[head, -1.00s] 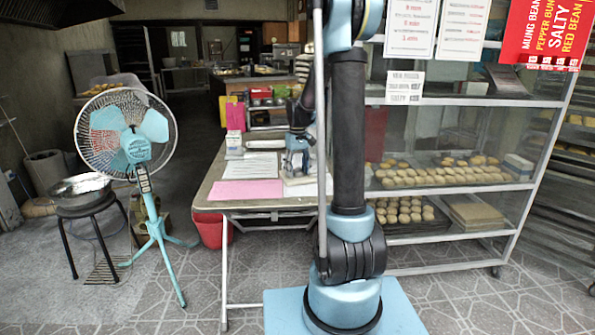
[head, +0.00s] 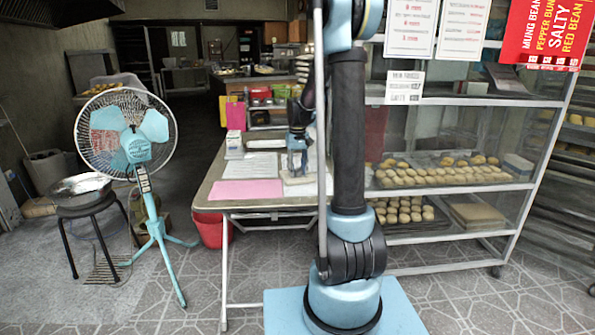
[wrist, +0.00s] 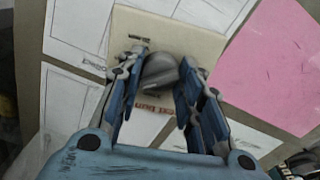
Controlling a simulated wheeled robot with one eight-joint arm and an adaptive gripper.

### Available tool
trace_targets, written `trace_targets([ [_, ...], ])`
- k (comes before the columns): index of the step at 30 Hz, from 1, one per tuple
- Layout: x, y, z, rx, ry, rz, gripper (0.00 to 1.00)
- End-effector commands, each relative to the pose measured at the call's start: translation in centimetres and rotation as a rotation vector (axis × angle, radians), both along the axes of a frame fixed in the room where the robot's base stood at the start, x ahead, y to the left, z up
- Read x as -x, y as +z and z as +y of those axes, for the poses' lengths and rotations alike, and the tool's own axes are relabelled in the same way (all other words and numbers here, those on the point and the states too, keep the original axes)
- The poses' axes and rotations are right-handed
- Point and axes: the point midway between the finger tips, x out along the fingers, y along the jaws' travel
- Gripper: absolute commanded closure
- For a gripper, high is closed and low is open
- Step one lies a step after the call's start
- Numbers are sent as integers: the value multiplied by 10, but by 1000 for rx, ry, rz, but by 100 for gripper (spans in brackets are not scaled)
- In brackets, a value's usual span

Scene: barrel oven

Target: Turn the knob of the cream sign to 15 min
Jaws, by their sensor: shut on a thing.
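The cream sign (wrist: 203,45) lies flat on the table, with printed marks and partly hidden red lettering. Its grey knob (wrist: 160,68) stands near its middle in the wrist view. My gripper (wrist: 162,62) is over the sign, one blue finger on each side of the knob, shut on it. In the head view my gripper (head: 297,163) points down at the table, beside my upright arm link. The sign's pale edge (head: 297,181) shows small under it there. I cannot read the dial setting; the fingers and palm cover much of the sign.
White papers (wrist: 75,95) and a pink sheet (wrist: 280,65) lie around the sign on the table (head: 235,204). A glass shelf rack (head: 450,187) with buns stands to the right. A fan (head: 145,155) and a stool (head: 88,208) stand left.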

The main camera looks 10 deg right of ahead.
Motion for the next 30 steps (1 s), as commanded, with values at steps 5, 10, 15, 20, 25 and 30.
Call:
trace_targets([
  [5, 0, 0, 0, 0, -147, 0, 91],
  [10, 0, 0, 0, 0, -291, 0, 91],
  [15, 0, 0, 0, 0, -416, 0, 91],
  [20, 0, 0, 0, 1, -508, 0, 91],
  [25, 0, 0, 0, 1, -570, 0, 91],
  [30, 0, 0, 0, 1, -600, 0, 91],
])
